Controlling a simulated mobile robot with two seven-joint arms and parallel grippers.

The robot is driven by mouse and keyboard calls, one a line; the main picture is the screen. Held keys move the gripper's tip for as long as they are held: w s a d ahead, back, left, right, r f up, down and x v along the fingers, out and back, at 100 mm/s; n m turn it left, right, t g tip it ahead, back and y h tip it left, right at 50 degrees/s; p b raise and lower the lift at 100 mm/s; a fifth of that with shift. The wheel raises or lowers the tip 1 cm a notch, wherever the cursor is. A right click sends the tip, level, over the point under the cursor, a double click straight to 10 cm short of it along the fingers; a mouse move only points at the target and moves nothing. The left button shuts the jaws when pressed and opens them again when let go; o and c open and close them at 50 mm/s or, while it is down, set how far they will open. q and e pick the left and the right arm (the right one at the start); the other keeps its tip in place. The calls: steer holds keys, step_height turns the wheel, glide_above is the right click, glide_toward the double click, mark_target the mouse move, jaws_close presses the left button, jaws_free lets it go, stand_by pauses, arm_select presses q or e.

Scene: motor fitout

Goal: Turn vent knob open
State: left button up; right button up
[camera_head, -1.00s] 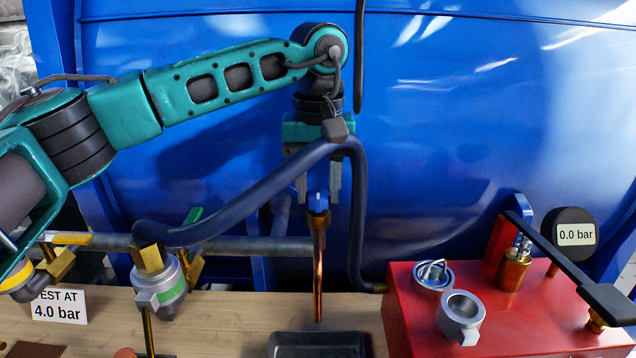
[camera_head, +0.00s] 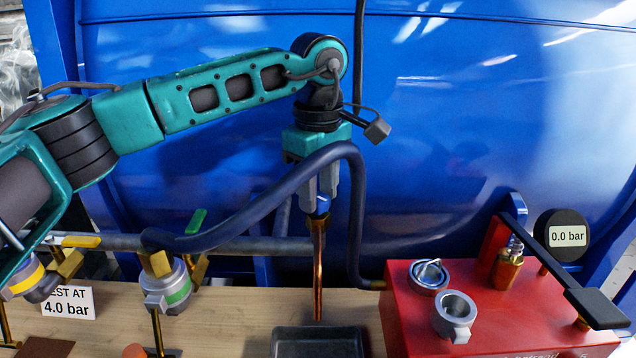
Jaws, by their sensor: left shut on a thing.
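How far the knob is turned cannot be told. My right gripper is not in view.
A red test pump (camera_head: 415,315) with a black lever (camera_head: 560,265) stands at the right. Its gauge (camera_head: 567,237) reads 0.0 bar. A dark tray (camera_head: 300,342) lies below the copper pipe. A valve fitting with a green band (camera_head: 177,290) and a 4.0 bar sign (camera_head: 67,303) are at the left.

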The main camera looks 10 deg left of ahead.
arm_select(q)
steer(key=shift+r+n, duration=0.1)
steer(key=shift+n, duration=0.8)
steer(key=n, duration=0.2)
steer(key=shift+n+p, duration=0.3)
steer(key=shift+n, duration=0.1)
steer(key=n, duration=0.2)
steer(key=shift+n, duration=0.4)
steer(key=n, duration=0.3)
steer(key=shift+n+p, duration=0.3)
steer(key=shift+n, duration=1.5)
steer(key=o, duration=1.1)
steer(key=shift+c, duration=0.2)
